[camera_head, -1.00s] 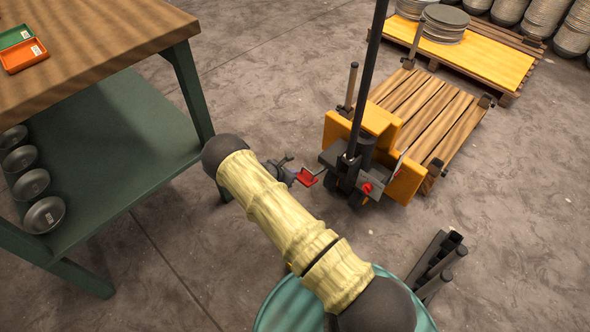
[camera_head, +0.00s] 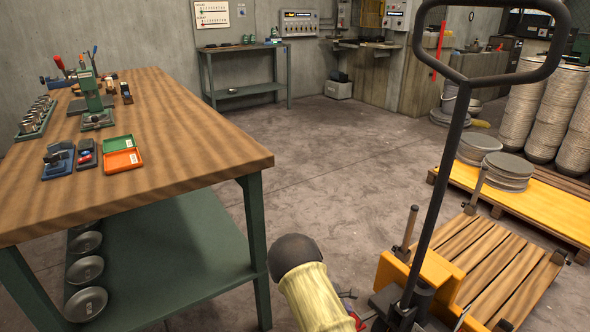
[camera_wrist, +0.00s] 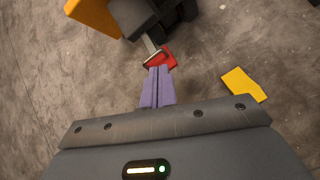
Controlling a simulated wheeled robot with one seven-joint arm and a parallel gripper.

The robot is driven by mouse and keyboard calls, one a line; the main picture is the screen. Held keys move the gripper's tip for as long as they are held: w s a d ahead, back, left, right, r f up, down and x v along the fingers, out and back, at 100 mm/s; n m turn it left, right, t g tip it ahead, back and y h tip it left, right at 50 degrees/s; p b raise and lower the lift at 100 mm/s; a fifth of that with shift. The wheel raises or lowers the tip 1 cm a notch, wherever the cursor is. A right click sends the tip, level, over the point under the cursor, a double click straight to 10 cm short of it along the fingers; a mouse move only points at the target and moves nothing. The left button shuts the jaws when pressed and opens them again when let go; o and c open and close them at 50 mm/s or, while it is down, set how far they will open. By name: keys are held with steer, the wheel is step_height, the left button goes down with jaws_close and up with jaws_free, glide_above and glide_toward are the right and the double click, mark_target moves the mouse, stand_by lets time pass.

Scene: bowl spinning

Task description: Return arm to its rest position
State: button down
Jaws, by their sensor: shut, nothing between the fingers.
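My arm (camera_head: 312,295) shows at the bottom middle of the head view, with a dark rounded joint and a pale yellow-sleeved link. It is held over the floor between the workbench and the pallet jack. My gripper (camera_wrist: 158,84) shows in the wrist view, its two purple fingers together with nothing between them. The fingertips point toward a red pedal-like part (camera_wrist: 164,56) of the pallet jack. Whether they touch it cannot be told. Most of the arm is out of the head view.
The wooden workbench (camera_head: 190,165) with a green lower shelf stands left. The pallet jack (camera_head: 393,270) with its tall handle stands right, close to my arm. A pallet (camera_head: 515,270) lies beyond it. Bare floor (camera_head: 330,165) is free ahead. A yellow piece (camera_wrist: 244,85) shows right of my fingers.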

steer(key=s+a+r+m+y, duration=0.2)
steer(key=s+r+m+y, duration=0.5)
steer(key=s+r+m, duration=1.6)
steer(key=s+r+n+p, duration=0.3)
steer(key=r+p, duration=3.2)
steer(key=r, duration=0.5)
steer(key=shift+d+r+n+g+p, duration=0.25)
steer(key=shift+n+g+p, duration=0.05)
steer(key=shift+n, duration=0.1)
